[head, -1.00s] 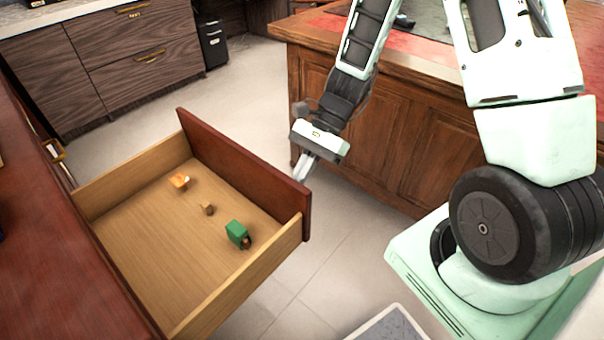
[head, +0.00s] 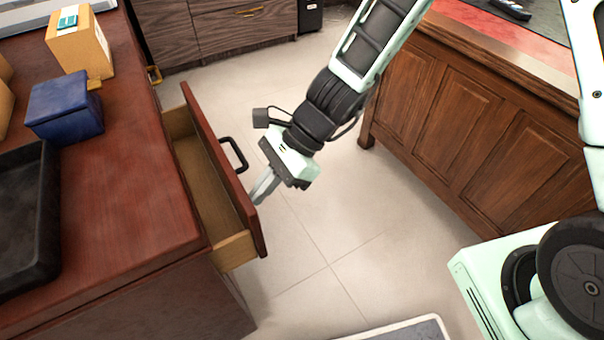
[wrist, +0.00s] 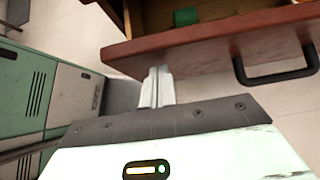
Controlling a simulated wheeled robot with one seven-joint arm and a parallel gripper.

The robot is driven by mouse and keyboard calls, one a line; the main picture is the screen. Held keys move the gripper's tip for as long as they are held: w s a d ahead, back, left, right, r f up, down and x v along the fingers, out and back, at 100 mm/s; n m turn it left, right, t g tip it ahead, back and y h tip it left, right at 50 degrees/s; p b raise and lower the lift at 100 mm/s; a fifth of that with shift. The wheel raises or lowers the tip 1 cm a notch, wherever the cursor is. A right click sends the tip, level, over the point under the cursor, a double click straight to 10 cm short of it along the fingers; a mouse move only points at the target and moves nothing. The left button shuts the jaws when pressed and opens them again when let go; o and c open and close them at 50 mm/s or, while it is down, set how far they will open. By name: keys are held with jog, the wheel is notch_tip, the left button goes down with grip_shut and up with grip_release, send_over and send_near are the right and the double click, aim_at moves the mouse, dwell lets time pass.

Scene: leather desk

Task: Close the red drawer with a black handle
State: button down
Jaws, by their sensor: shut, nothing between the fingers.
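The red drawer (head: 222,168) is partly pulled out from the red desk, with a narrow strip of its wooden inside showing. Its black handle (head: 236,157) is on the outer face, and it also shows at the right of the wrist view (wrist: 283,78). My gripper (head: 258,198) is shut and empty. Its fingertips are at the outer face of the drawer front, to the near side of the handle; they look in contact with it. In the wrist view the fingers (wrist: 157,85) point at the red front's lower edge. A green block (wrist: 186,17) lies inside the drawer.
The red desk top (head: 150,190) holds a black tray (head: 30,215), a blue box (head: 64,108) and a tan box (head: 80,45). A wooden cabinet (head: 470,120) stands on the right. Open tiled floor (head: 320,220) lies between.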

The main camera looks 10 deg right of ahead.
jog(key=s+a+b, duration=0.1)
jog(key=s+a, duration=0.2)
jog(key=a, duration=0.7)
